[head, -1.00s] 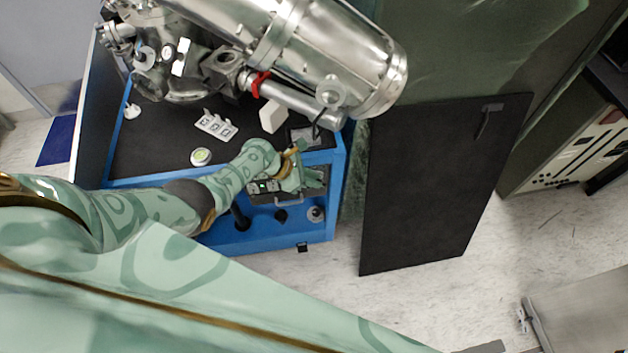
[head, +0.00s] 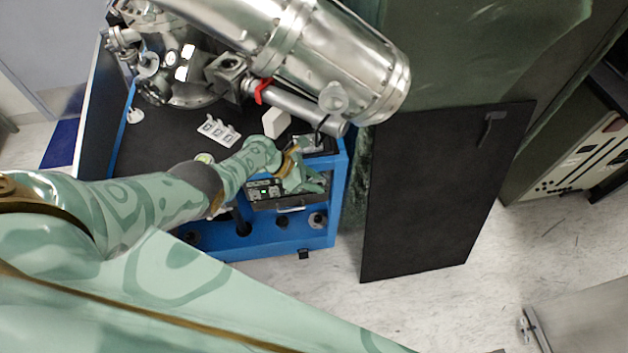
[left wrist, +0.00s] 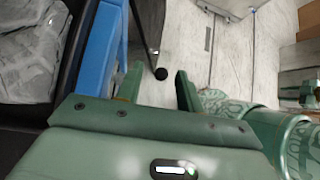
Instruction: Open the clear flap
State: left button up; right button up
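The control unit with a small green light (head: 264,190) sits in the front of the blue cart (head: 287,238), below its black top. A dark panel with a pale handle bar (head: 290,209) is at its lower edge. I cannot clearly make out the clear flap itself or tell how far open it is. My left gripper (head: 316,182) is at the right part of this unit, its fingers spread. The left wrist view shows the fingers (left wrist: 158,88) apart with nothing held between them. Contact with the flap cannot be told. My right gripper is out of view.
A large metal vacuum chamber (head: 330,60) overhangs the cart top. A white block (head: 276,122) and a white three-part switch plate (head: 218,131) are on the black top. A black door panel (head: 440,195) stands to the right. Floor in front is clear.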

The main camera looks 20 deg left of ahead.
pick_arm(q)
jog(key=p+v, duration=1.1)
jog(key=v, duration=0.5)
jog(key=shift+s+a, duration=0.1)
jog(key=shift+a, duration=0.05)
